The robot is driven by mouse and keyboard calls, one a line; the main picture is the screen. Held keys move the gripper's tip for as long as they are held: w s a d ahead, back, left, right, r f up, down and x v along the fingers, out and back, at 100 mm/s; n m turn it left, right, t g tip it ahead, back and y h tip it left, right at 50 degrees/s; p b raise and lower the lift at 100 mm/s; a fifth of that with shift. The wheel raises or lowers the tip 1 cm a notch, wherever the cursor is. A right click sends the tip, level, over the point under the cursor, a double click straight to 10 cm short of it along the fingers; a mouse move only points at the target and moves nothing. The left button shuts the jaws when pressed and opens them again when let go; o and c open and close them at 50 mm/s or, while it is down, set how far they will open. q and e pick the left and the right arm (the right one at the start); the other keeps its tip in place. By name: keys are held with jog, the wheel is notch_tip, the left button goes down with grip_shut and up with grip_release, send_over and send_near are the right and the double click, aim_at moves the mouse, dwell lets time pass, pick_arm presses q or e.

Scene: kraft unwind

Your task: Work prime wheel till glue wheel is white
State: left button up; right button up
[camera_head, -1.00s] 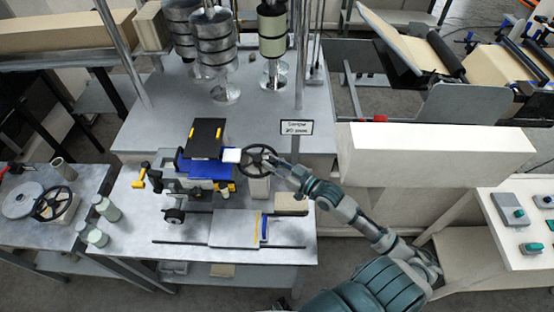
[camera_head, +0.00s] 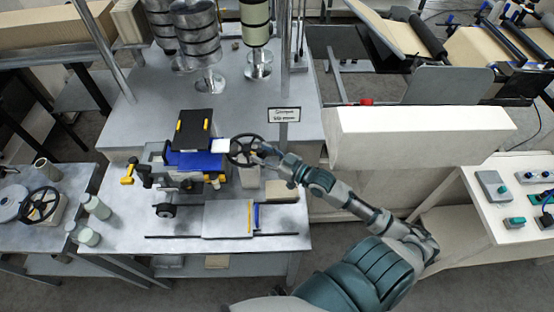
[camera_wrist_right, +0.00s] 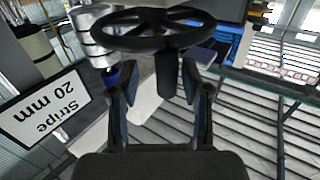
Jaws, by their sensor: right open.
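A black spoked handwheel (camera_head: 243,150) stands at the right end of the gluing unit, beside its blue part (camera_head: 193,162). In the wrist view the handwheel (camera_wrist_right: 150,15) fills the top, and a dark handle (camera_wrist_right: 166,78) hangs from its rim. My right gripper (camera_head: 264,152) is at the right side of this handwheel. In the wrist view its open fingers (camera_wrist_right: 158,85) stand on either side of the handle, apart from it. A small dark wheel (camera_head: 165,210) at the unit's front left may be the glue wheel; I see no white on it. My left gripper is not in view.
A sign (camera_head: 284,115) reading "Stripe 20 mm" stands behind the gripper. A second handwheel (camera_head: 40,204) and pale green jars (camera_head: 97,207) are on the left. A button panel (camera_head: 510,195) is at far right.

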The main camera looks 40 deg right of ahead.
jog(key=v, duration=1.1)
